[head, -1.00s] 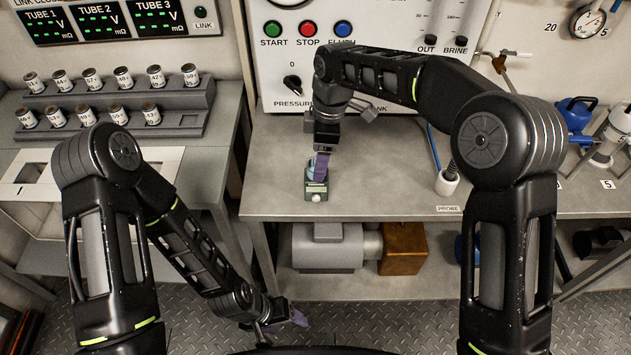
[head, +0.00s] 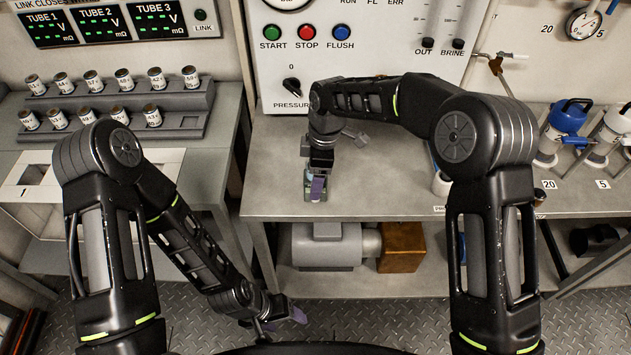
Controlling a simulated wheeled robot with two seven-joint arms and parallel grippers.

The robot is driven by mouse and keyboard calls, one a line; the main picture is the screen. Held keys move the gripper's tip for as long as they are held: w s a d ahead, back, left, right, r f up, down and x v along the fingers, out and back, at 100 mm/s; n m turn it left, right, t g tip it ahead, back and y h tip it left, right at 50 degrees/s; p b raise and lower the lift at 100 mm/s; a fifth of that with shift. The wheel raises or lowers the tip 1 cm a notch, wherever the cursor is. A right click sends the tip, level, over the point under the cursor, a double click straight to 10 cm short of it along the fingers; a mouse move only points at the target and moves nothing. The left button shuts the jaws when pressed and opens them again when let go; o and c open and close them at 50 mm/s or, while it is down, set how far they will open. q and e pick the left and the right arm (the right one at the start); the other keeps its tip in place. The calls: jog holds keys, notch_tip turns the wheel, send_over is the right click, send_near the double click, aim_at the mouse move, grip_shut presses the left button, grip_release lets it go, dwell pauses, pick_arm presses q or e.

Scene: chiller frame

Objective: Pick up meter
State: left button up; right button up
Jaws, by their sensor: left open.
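A small grey-green device, which looks like the meter (head: 311,196), sits on the grey bench near its front edge. My left gripper (head: 292,314) hangs low over the floor at the bottom middle, open and empty, away from the bench.
The bench (head: 270,180) is clear left of the meter. A control panel (head: 350,50) with buttons stands behind it. A rack of small cylinders (head: 120,105) stands at left. A motor (head: 325,247) and brown box (head: 402,248) sit below the bench.

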jog(key=shift+c, duration=0.5)
jog(key=c, duration=0.9)
jog(key=shift+r, duration=0.1)
notch_tip(320, 180, up, 9)
jog(key=shift+f+b, duration=0.1)
jog(key=shift+b, duration=0.85)
jog(key=shift+r, duration=0.6)
jog(key=shift+f, duration=0.15)
jog(key=shift+f+b, duration=3)
jog(key=shift+f, duration=1.95)
